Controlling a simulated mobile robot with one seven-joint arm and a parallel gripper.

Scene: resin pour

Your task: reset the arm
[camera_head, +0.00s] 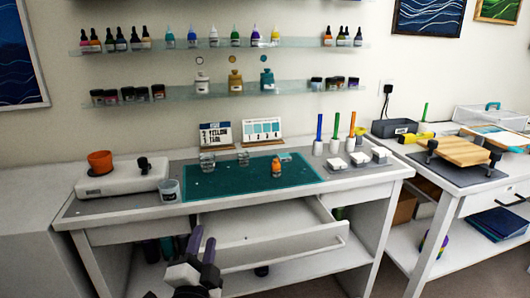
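My gripper (203,238) is at the bottom of the head view, left of centre. Its two purple fingers point up and away, with a narrow gap between them and nothing seen in it. It is in front of the white workbench, near the left end of a pulled-out drawer (270,232). I cannot tell whether it touches the drawer.
A clear cup (169,190) and a white device with an orange cup (100,162) stand left. White pots with coloured sticks (335,146) stand right. The open drawer juts forward.

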